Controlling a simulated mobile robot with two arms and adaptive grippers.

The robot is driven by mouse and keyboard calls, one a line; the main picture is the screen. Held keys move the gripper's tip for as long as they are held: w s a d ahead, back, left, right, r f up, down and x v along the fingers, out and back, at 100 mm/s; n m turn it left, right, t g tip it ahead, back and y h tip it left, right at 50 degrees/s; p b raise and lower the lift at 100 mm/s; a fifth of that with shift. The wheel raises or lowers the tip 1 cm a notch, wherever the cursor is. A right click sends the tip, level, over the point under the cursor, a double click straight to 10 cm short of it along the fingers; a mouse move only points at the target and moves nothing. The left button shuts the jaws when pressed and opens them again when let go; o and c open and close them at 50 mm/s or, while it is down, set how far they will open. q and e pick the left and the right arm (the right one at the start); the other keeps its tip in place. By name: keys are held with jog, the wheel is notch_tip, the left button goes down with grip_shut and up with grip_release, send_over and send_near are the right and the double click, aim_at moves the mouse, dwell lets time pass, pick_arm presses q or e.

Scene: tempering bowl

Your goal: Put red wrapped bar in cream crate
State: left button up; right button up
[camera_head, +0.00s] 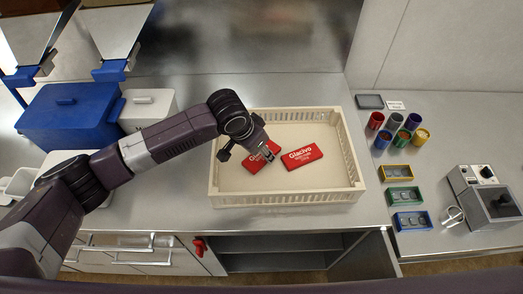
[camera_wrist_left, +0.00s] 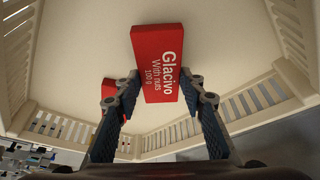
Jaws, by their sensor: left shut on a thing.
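The cream crate (camera_head: 288,199) stands on the steel counter, with slotted walls. One red wrapped bar (camera_head: 251,167) is under my left gripper (camera_head: 268,153), inside the crate outline. In the left wrist view, my left gripper (camera_wrist_left: 160,88) is shut on this red bar (camera_wrist_left: 158,60), labelled Glacivo With nuts. I cannot tell whether the held bar touches the crate floor. A second red Glacivo bar (camera_head: 302,157) lies on the crate floor just right of it; in the wrist view a small part of it (camera_wrist_left: 108,111) shows behind one finger. My right gripper is not in view.
A blue bin (camera_head: 68,117) and a white container (camera_head: 148,106) stand left of the crate. Several coloured cups (camera_head: 395,120), small trays (camera_head: 400,197) and a grey appliance (camera_head: 490,200) are to the right.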

pick_arm(q)
jog(key=shift+f, duration=0.35)
jog(key=shift+f, duration=0.1)
jog(key=o, duration=1.2)
jog(key=b+v, duration=0.1)
jog(key=v, duration=1.1)
jog(key=shift+b, duration=0.35)
